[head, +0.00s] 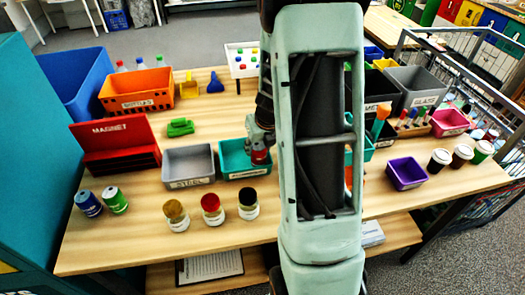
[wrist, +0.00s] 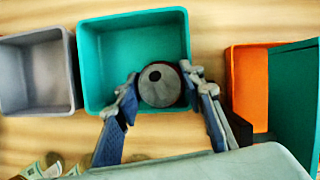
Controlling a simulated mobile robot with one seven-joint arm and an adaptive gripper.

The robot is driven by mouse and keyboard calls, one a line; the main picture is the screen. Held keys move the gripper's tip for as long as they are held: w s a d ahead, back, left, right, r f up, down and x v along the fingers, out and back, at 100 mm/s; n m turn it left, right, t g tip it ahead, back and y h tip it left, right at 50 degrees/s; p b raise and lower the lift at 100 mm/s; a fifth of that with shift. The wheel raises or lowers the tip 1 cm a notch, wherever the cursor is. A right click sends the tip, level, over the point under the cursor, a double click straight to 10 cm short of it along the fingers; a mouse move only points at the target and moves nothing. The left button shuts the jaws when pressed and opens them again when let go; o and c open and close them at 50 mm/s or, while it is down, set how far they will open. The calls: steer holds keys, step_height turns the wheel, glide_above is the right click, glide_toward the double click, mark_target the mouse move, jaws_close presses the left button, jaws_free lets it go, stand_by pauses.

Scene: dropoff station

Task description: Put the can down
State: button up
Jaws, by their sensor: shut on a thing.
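My gripper (head: 261,140) is shut on a red can (head: 260,156). In the wrist view the can's round grey end (wrist: 160,84) shows between the two fingers of my gripper (wrist: 160,76). The can is at the teal bin (head: 242,173), within the outline of its opening in the wrist view, where the bin (wrist: 97,60) surrounds it on most sides. I cannot tell whether the can touches the bin floor. My own arm hides the table's middle in the head view.
A grey bin marked STEEL (head: 189,182) stands left of the teal bin. An orange bin (wrist: 248,90) is to the right in the wrist view. A blue can (head: 88,203) and a green can (head: 115,200) stand front left. Several jars, including a red-topped one (head: 212,209), stand in front.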

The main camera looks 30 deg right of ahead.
steer(key=shift+f, duration=0.45)
steer(key=shift+f+b, duration=0.4)
steer(key=shift+f, duration=0.05)
steer(key=o, duration=0.8)
steer(key=shift+c, duration=0.2)
steer(key=shift+r, duration=0.1)
